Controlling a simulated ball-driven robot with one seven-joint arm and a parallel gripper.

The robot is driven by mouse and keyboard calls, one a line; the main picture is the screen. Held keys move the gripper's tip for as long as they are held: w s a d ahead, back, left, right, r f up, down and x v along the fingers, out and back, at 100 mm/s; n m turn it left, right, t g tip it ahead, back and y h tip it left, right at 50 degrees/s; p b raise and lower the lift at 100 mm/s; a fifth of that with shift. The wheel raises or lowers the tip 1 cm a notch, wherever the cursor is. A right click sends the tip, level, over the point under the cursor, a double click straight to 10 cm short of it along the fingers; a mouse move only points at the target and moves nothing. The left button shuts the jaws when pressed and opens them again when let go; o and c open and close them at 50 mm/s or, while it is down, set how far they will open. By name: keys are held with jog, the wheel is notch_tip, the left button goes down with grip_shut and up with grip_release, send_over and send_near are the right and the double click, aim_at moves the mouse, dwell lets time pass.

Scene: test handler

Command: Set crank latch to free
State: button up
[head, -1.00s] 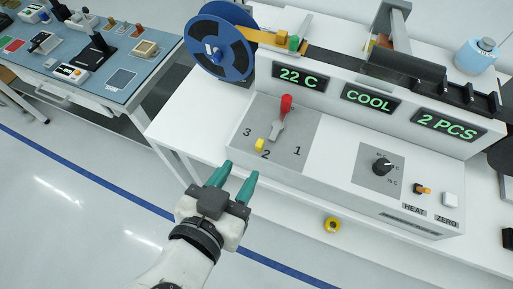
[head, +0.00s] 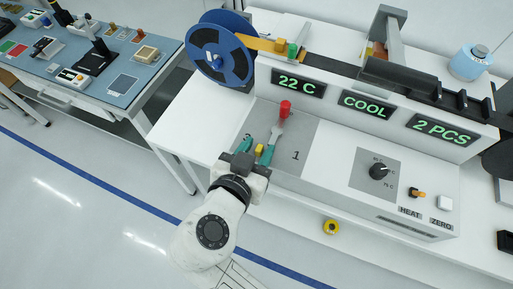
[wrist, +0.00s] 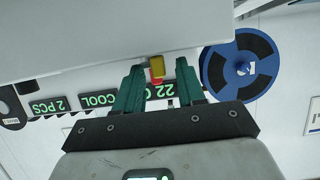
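The crank (head: 285,110) has a red knob and a grey arm, and stands on the grey panel marked 1, 2 and 3. A small yellow piece (head: 259,150), apparently the latch, is on the panel near the crank's lower end. My gripper (head: 260,140) has its teal fingers apart, one on each side of the yellow piece. In the wrist view the yellow piece (wrist: 157,67) shows between the open fingertips, with gaps to both, and a bit of red knob (wrist: 156,79) behind it. My gripper covers the 2 mark.
The blue reel (head: 220,52) stands at the machine's left. The displays read 22 C, COOL and 2 PCS (head: 443,133). A black dial (head: 379,171), an orange-tipped switch (head: 416,193) and a white button (head: 444,203) are to the right. A blue workbench (head: 125,62) is far left.

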grip_shut()
jog(key=shift+s, duration=0.1)
dwell(0.4)
jog(key=shift+s+a+f+b, duration=0.1)
jog(key=shift+s+a+b, duration=0.1)
jog(key=shift+s+b, duration=0.3)
jog(key=shift+c, duration=1)
grip_release()
jog(key=shift+s+a, duration=0.1)
jog(key=shift+s, duration=0.05)
jog(key=shift+o, duration=1.3)
